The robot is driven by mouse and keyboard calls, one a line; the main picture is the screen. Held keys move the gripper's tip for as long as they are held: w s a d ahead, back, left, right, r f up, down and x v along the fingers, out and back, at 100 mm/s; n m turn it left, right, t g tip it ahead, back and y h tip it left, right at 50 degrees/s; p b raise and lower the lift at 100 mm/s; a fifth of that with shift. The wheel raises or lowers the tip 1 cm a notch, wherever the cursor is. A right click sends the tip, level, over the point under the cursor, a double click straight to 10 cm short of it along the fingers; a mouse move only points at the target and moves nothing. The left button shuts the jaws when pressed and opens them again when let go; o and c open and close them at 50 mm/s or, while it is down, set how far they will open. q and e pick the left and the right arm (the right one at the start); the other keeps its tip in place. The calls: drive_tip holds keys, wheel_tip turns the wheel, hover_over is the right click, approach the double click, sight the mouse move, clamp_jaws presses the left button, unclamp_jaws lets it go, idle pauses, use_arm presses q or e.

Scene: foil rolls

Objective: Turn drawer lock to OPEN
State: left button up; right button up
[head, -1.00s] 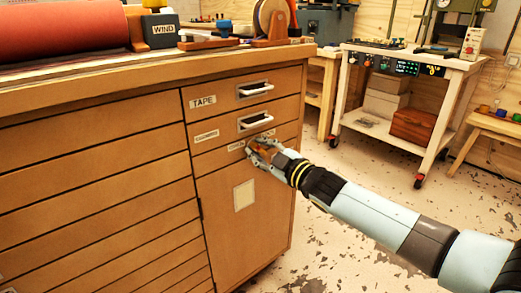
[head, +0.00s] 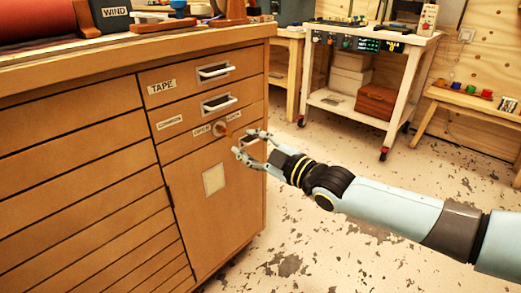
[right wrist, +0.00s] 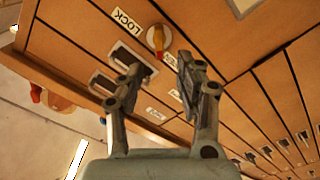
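The drawer lock (head: 221,129) is a round pale disc with an orange lever, on the narrow front below two handled drawers of the wooden cabinet (head: 225,225). The LOCK label (right wrist: 128,20) sits to one side; a label on the other side is partly hidden by a finger. I cannot tell exactly which mark the lever meets. My right gripper (head: 246,144) is open and empty, in front and to the right of the lock, apart from it. My left gripper is not in view.
Drawer handles (head: 219,104) stick out above the lock. A blank plate (head: 214,179) is on the door below. A white wheeled cart (head: 395,95) stands behind at the right. The floor between cabinet and cart is clear.

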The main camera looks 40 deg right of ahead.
drive_tip(key=shift+s+d, duration=0.15)
drive_tip(key=shift+s, duration=1.7)
